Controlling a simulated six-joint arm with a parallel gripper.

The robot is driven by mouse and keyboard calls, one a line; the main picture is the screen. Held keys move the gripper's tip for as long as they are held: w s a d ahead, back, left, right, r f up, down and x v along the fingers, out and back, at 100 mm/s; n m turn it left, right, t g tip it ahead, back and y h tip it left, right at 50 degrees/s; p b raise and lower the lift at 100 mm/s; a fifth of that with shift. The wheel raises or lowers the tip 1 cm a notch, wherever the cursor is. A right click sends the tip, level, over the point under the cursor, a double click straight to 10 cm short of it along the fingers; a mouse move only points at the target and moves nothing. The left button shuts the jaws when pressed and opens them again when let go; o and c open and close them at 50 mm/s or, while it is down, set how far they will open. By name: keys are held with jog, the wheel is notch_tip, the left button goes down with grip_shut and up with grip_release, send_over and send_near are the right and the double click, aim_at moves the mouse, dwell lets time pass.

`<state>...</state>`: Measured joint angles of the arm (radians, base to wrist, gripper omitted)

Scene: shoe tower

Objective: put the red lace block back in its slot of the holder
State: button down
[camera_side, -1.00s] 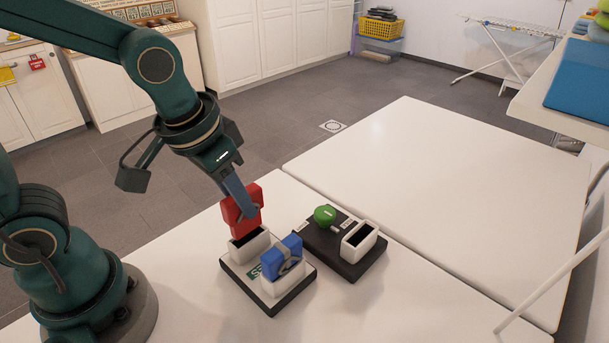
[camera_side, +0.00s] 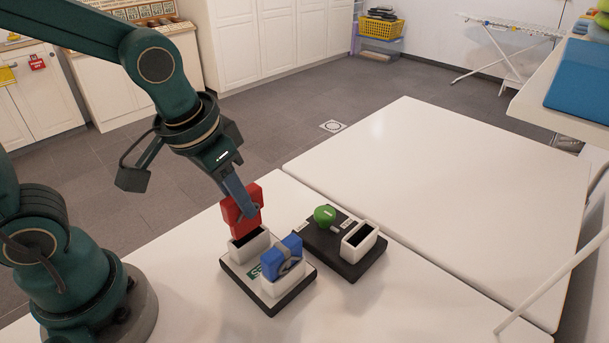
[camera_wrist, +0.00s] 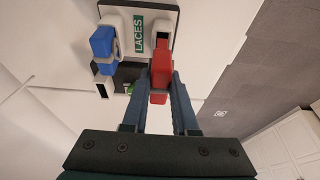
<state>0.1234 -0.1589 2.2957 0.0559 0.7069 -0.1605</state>
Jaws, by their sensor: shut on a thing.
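The red lace block (camera_side: 241,211) is upright in my gripper (camera_side: 248,214), whose fingers are shut on it. The block is over the rear white slot (camera_side: 249,244) of the holder (camera_side: 229,266); the slot's dark opening shows below it. In the wrist view the red block (camera_wrist: 161,68) is between the two fingers of my gripper (camera_wrist: 160,84), with the holder (camera_wrist: 145,8) marked LACES beyond it. I cannot tell if the block's lower edge has entered the slot. The blue block (camera_side: 282,257) sits in the holder's front slot (camera_side: 287,281).
A black base (camera_side: 340,262) with a green round knob (camera_side: 325,214) and an empty white slot (camera_side: 361,240) stands right behind the holder. The white table (camera_side: 430,290) is clear to the right and in front. A second white table (camera_side: 440,180) lies beyond, bare.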

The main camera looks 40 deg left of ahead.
aim_at(242, 220)
jog(key=shift+f, duration=2.3)
jog(key=c, duration=0.6)
grip_release()
jog(key=shift+v, duration=2.6)
